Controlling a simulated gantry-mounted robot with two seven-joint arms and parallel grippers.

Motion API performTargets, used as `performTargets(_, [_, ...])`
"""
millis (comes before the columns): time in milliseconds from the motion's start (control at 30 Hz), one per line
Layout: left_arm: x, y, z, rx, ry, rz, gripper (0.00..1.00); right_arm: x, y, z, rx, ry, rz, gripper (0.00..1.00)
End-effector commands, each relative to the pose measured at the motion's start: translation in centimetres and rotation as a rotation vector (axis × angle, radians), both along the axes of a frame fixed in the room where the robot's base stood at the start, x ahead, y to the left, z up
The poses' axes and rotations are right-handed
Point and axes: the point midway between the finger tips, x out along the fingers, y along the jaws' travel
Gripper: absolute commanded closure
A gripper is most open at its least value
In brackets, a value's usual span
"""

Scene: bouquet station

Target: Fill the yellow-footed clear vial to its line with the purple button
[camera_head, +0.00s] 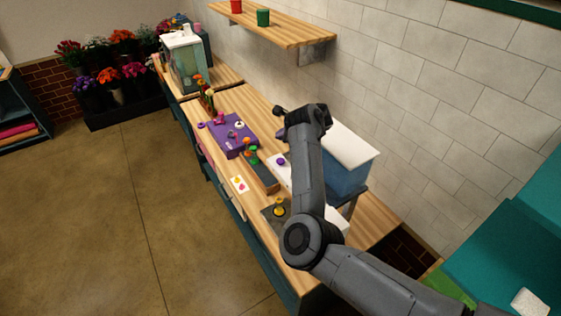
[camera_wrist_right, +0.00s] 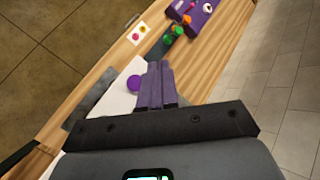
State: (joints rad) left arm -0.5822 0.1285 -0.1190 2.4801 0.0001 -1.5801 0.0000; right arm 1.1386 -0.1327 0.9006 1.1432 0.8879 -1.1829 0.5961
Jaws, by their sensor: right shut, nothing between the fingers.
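The purple button (camera_head: 281,161) sits on a white base (camera_head: 288,178) on the wooden counter. In the right wrist view the purple button (camera_wrist_right: 133,83) shows just left of my fingers, with the white base (camera_wrist_right: 117,100) around it. My right gripper (camera_wrist_right: 155,68) is shut and empty; I cannot tell its height above the base. In the head view its wrist (camera_head: 290,120) is beyond the button, and the fingers are hard to make out. A small yellow-footed piece (camera_head: 279,207) stands on a dark mat (camera_head: 268,217); its clear walls and line are too small to see. My left gripper is out of view.
A blue tank with a white lid (camera_head: 345,148) stands right of the button, partly behind my arm. The tiled wall bounds the counter's back.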

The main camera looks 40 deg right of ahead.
Motion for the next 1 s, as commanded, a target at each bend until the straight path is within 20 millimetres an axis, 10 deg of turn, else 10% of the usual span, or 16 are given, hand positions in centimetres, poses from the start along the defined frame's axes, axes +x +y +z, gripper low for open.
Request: performTargets(1000, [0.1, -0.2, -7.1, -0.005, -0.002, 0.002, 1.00, 0.0, 0.0, -8.3, 0.000, 0.000, 0.000, 1.00])
